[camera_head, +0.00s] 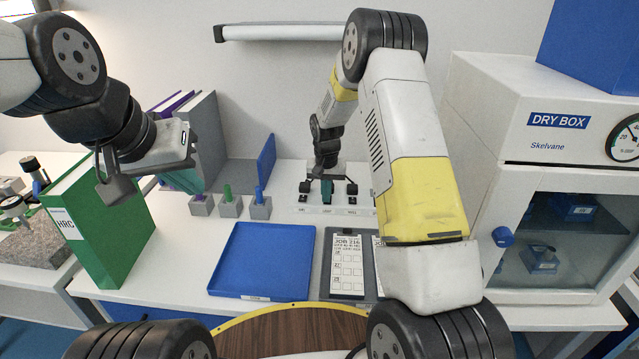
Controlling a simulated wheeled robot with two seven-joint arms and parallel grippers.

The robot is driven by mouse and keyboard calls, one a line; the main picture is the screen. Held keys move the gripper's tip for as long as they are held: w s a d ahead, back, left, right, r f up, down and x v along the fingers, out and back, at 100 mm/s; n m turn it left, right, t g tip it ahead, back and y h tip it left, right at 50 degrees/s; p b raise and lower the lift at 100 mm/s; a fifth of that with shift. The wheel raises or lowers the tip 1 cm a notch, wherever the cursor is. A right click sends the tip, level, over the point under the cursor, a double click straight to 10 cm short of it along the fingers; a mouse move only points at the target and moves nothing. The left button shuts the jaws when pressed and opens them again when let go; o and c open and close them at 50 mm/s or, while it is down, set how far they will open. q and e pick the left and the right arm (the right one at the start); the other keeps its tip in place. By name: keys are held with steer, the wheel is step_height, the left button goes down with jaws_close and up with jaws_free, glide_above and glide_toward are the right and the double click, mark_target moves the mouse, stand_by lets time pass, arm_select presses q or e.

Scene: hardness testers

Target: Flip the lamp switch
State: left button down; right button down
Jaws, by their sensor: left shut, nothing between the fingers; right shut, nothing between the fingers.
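A low white switch panel (315,210) stands at the back of the white bench, with small dark switches and short labels along its front edge. The labels are too small to read surely. My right gripper (327,197) is shut and points down over the panel's middle switch, which it hides; I cannot tell whether it touches it. A dark switch (304,187) shows to its left and another (351,189) to its right. A long lamp (290,32) is fixed on the wall above. My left gripper (188,182) is shut and empty, near the binders at the left.
A blue tray (262,262) and a clipboard (347,284) lie in front of the panel. Small holders with coloured pegs (229,206) stand to its left. A green HRC binder (100,235) stands at the left, a dry box (560,170) at the right.

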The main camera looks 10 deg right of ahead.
steer(key=shift+w+d+f, duration=0.25)
steer(key=shift+w+f, duration=0.05)
steer(key=shift+w, duration=0.05)
steer(key=shift+w+r, duration=0.1)
steer(key=shift+r, duration=0.15)
step_height(320, 180, up, 14)
steer(key=s, duration=0.2)
steer(key=shift+a, duration=0.4)
